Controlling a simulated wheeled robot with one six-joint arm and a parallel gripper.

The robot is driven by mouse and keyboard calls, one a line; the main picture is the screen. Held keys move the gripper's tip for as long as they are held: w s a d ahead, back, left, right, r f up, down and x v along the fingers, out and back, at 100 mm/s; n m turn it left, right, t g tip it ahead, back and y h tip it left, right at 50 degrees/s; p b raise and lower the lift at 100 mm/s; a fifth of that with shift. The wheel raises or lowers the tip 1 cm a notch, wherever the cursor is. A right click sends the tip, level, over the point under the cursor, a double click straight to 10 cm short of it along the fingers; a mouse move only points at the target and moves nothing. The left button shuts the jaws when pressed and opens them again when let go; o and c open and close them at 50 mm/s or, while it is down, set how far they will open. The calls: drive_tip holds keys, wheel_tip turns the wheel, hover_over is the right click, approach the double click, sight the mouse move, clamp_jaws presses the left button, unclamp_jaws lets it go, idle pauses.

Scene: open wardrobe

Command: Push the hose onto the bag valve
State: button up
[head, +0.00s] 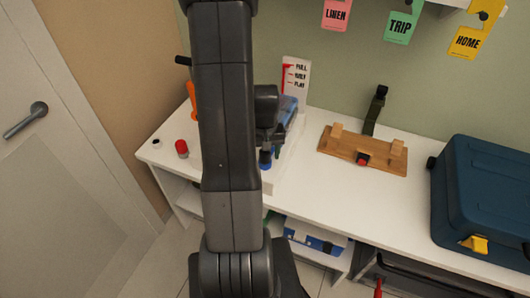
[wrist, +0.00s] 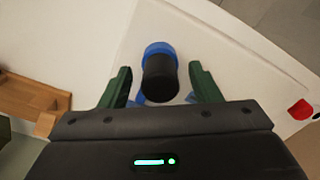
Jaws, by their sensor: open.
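My gripper (wrist: 162,82) is open, its two green fingers on either side of a short black cylinder (wrist: 160,78) with a blue collar (wrist: 159,48). Gaps show between the cylinder and both fingers. I cannot tell whether this is the hose end, the bag valve or both together. In the head view my gripper (head: 268,145) is over the white bench, partly hidden by my arm. A small blue part (head: 265,160) shows just below it. A blue item (head: 288,108) lies behind it. No length of hose is clearly visible.
A wooden stand (head: 363,152) and a dark blue case (head: 485,195) are to the right on the bench (head: 315,185). A red knob (head: 182,148) and an orange upright object (head: 192,100) are left of my arm.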

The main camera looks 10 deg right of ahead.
wheel_tip(320, 180, up, 14)
idle(0.6)
drive_tip(key=shift+f, duration=0.15)
wheel_tip(320, 180, down, 14)
drive_tip(key=shift+r, duration=0.35)
idle(0.4)
idle(0.5)
